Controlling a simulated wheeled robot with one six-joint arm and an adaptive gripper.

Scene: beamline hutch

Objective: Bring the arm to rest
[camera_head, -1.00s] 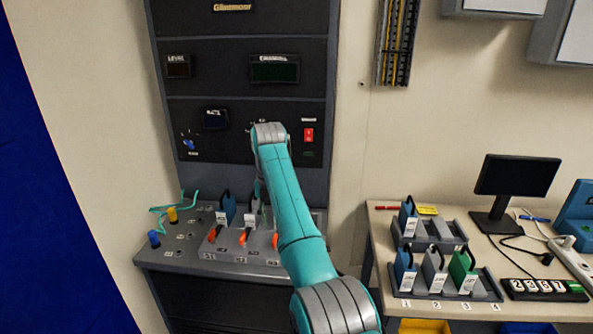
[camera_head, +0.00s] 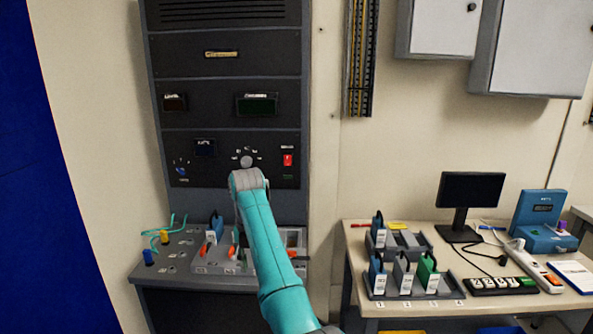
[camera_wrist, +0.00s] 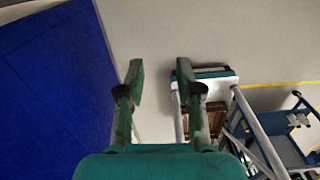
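My teal arm (camera_head: 265,245) reaches up from the bottom of the head view, its grey elbow end (camera_head: 248,180) in front of the dark rack. My gripper is hidden in the head view. In the wrist view my gripper (camera_wrist: 161,72) is open, its two green fingers apart with nothing between them. Pale floor shows behind the fingertips. The fingers look clear of everything, though a white-and-teal object (camera_wrist: 205,78) shows just right of the right finger, at an unclear distance.
The dark rack (camera_head: 225,140) has a sloping console (camera_head: 165,268) with orange levers and a blue-handled module (camera_head: 215,230). At right a table (camera_head: 500,275) holds handled blocks in racks, a monitor (camera_head: 472,195) and a blue device (camera_head: 540,225). A blue panel (camera_head: 50,190) stands left.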

